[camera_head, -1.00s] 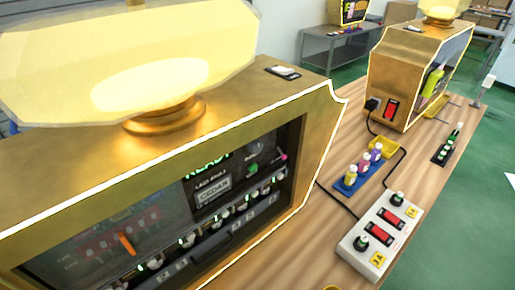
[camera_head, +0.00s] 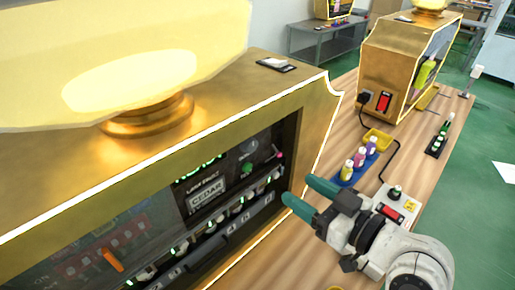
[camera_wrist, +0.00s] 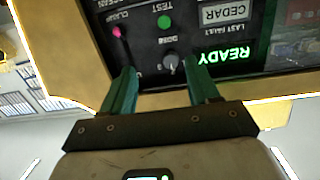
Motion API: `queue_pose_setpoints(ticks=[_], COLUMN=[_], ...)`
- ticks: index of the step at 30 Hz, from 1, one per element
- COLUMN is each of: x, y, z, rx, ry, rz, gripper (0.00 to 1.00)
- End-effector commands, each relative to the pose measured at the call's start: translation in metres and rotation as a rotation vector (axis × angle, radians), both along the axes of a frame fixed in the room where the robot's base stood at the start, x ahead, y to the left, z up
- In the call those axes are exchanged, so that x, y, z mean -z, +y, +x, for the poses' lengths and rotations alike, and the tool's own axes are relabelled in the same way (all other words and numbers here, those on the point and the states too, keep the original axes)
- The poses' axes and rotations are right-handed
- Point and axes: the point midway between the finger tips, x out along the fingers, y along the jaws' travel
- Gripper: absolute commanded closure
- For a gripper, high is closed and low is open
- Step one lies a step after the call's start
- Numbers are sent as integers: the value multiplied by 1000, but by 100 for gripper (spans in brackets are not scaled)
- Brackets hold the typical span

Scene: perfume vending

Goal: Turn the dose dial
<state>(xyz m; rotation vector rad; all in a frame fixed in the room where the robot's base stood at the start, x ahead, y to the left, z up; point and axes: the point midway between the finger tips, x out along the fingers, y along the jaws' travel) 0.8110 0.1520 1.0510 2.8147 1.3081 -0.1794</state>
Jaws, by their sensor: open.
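The dose dial (camera_wrist: 173,63) is a small grey knob with a white mark, on the dark front panel of the gold machine. It shows upside down in the wrist view and small in the head view (camera_head: 252,145). My gripper (camera_head: 297,190) has green fingers and is open and empty at the right side of the panel. In the wrist view my gripper (camera_wrist: 163,72) has its fingers apart, with the dial showing between the tips. Whether the tips are level with the dial's depth I cannot tell; I see no contact.
A green TEST button (camera_wrist: 164,22), a pink-tipped lever (camera_wrist: 120,38) and a READY display (camera_wrist: 224,56) are close to the dial. The gold frame (camera_head: 327,110) edges the panel. A switch box (camera_head: 408,196) and a blue tray with bottles (camera_head: 348,178) are on the table.

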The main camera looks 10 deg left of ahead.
Motion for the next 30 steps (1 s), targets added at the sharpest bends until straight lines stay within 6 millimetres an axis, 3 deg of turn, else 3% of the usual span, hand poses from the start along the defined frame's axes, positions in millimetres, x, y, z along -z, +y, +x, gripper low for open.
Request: queue_pose_setpoints(ticks=[3, 6, 21, 30], x=[-28, -34, -34, -32], y=[17, 23, 86, 103], z=[4, 7, 55, 70], rx=[-33, -41, -41, -38], ry=[-77, -94, -88, -88], rz=[68, 84, 82, 80], gripper=[40, 40, 40, 40])
